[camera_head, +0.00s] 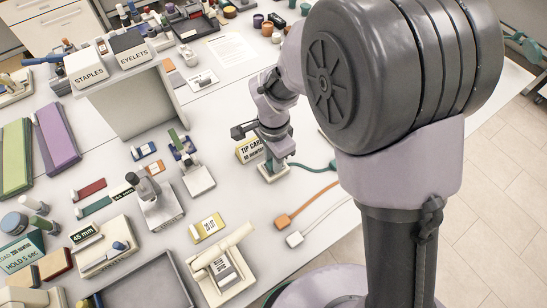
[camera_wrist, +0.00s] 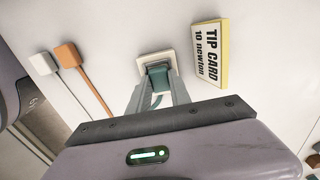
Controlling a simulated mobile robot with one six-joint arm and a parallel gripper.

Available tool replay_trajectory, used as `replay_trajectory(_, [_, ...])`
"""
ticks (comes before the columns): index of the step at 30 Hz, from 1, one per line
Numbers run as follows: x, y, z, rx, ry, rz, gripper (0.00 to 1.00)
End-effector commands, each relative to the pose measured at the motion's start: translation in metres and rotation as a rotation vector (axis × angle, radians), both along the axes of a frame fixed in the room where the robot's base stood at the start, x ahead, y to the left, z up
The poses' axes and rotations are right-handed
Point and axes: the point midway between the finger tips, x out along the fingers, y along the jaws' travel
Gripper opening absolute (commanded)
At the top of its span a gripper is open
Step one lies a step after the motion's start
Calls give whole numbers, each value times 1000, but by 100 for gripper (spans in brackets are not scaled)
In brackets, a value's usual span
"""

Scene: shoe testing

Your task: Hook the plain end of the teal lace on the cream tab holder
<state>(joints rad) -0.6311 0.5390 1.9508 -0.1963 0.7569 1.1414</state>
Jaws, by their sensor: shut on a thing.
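The teal lace (camera_head: 315,168) runs across the table from the right to beneath my gripper (camera_head: 272,160). In the wrist view my gripper (camera_wrist: 158,82) is shut on the lace's teal end block (camera_wrist: 158,76), with a bit of teal lace (camera_wrist: 181,98) curving beside the fingers. The cream tab holder (camera_wrist: 143,60) lies directly beyond the fingertips, under or around the teal block; its pale base (camera_head: 268,177) also shows below my gripper in the head view. The fingers partly hide the contact, so I cannot tell whether the block touches the holder.
A yellow tip card (camera_head: 249,150) stands close to the holder, left of my gripper in the head view. An orange lace (camera_head: 310,200) and a white lace (camera_head: 320,219) lie nearer, with block ends. A grey device (camera_head: 198,180) stands to the left.

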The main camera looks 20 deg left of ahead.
Motion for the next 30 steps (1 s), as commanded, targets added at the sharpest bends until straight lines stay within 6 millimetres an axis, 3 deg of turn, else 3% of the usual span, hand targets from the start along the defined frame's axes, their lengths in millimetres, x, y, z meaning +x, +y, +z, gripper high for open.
replay_trajectory(24, [-3,-2,-14,-7,10,0,0])
replay_trajectory(25, [-3,-2,-15,-7,10,0,30])
replay_trajectory(28, [-3,-2,-15,-7,10,0,50])
replay_trajectory(30, [-3,-3,-15,-8,11,0,50])
